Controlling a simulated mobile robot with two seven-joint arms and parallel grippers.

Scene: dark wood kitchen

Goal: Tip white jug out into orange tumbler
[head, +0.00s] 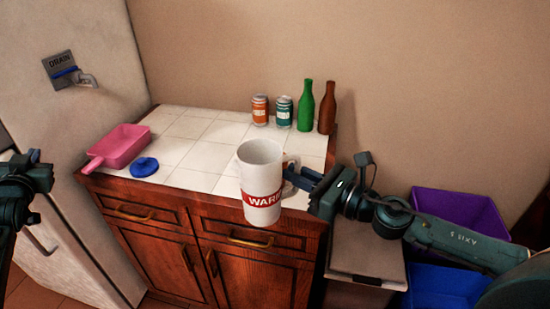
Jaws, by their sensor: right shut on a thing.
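The white jug (262,165) has a red label band with white lettering and a handle on its right side. My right gripper (296,177) is shut on the jug at its handle side. The jug is upright, in front of the tiled counter's near edge in the picture. My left gripper (28,165) is at the far left edge, away from the jug, and its fingers are not clear. I see no orange tumbler; the jug hides part of the counter behind it. An orange can (260,110) stands at the back of the counter.
On the tiled counter (185,128) are a pink pan (120,146), a blue lid-like disc (144,167), a teal can (284,111), a green bottle (305,106) and a brown bottle (327,108). Purple (460,207) and blue (440,287) bins stand at right.

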